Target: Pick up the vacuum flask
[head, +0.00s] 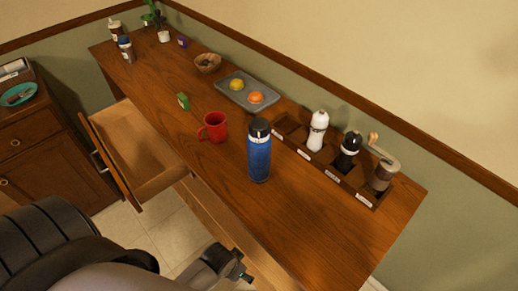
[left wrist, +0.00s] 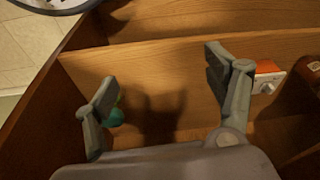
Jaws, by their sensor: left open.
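The vacuum flask is a blue cylinder with a black lid (head: 259,156). It stands upright on the wooden counter near its front edge, right of the red mug. My left gripper (head: 238,274) shows in the head view at the bottom, in front of the counter, low and apart from the flask. In the left wrist view my left gripper (left wrist: 160,66) is open, with nothing between its fingers. The flask cannot be made out in that view. My right gripper is in neither view.
A red mug (head: 213,127) stands left of the flask. A rack (head: 330,174) with shakers and a grinder lies behind it to the right. An open drawer (head: 148,160) juts out at the left. Wooden drawer interior (left wrist: 160,80) with small items lies below my left gripper.

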